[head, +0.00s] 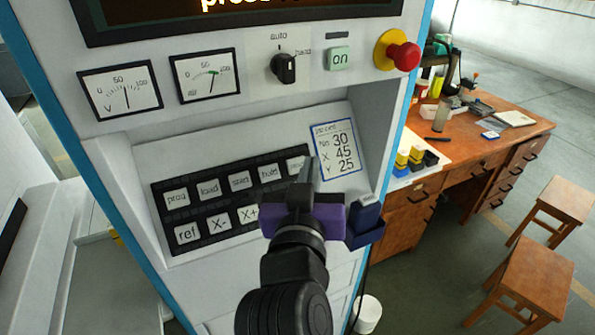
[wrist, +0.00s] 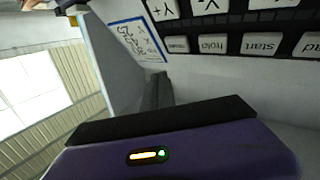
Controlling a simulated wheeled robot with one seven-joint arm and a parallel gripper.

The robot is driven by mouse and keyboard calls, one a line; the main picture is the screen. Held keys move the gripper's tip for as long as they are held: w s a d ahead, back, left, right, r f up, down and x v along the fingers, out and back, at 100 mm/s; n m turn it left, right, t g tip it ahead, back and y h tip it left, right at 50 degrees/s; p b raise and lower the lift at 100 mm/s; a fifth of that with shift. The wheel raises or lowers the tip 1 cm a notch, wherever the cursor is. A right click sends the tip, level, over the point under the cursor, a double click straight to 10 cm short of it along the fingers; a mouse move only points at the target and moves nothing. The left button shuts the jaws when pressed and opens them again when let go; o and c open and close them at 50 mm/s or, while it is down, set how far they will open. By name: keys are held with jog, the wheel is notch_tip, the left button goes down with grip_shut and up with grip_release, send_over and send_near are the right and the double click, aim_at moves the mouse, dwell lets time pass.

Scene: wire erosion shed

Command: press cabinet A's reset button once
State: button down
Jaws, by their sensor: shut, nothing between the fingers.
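A white cabinet (head: 120,150) with blue edges fills the middle of the head view. Its sloped panel carries a black two-row keypad (head: 185,211), which shows upside down in the wrist view (wrist: 225,50). Keys read prog, load, start, hold, and ref, X-, X+ below. The top row's last key (head: 296,164) is partly hidden by my gripper, and its small word is hard to read; it also shows in the wrist view (wrist: 177,44). My gripper (head: 308,166) is shut and empty, its fingertips in front of the panel near this key. I cannot tell whether they touch.
A card (head: 336,150) with numbers is on the panel, right of the keys. Above are two meters (head: 120,90), a knob (head: 286,68), a green on button (head: 339,58) and a red mushroom button (head: 403,54). A desk (head: 485,145) and stools stand at right.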

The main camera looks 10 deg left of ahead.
aim_at(303, 156)
jog(key=shift+w+a+f+b, duration=0.45)
jog(key=shift+w+f+b, duration=0.05)
jog(key=shift+w+f, duration=0.1)
jog(key=shift+w+a+f+b, duration=0.4)
jog(key=shift+w+f+b, duration=0.1)
jog(key=shift+w, duration=0.1)
dwell(1.3)
jog(key=shift+w+a+f+b, duration=0.2)
jog(key=shift+w+b, duration=0.1)
jog(key=shift+b, duration=0.05)
jog(key=shift+w+a+f+b, duration=0.15)
jog(key=shift+w+f+b, duration=0.05)
jog(key=shift+w+b, duration=0.1)
dwell(0.7)
jog(key=shift+s+r, duration=0.1)
jog(key=shift+s, duration=0.05)
jog(key=shift+s+d+r+p, duration=0.35)
jog(key=shift+s+p, duration=0.1)
dwell(0.4)
jog(key=shift+s+d+r+p, duration=0.6)
jog(key=shift+s+r+p, duration=0.15)
jog(key=shift+s, duration=0.1)
jog(key=shift+s+d+r+p, duration=0.55)
jog(key=shift+s+r+p, duration=0.15)
jog(key=shift+s, duration=0.15)
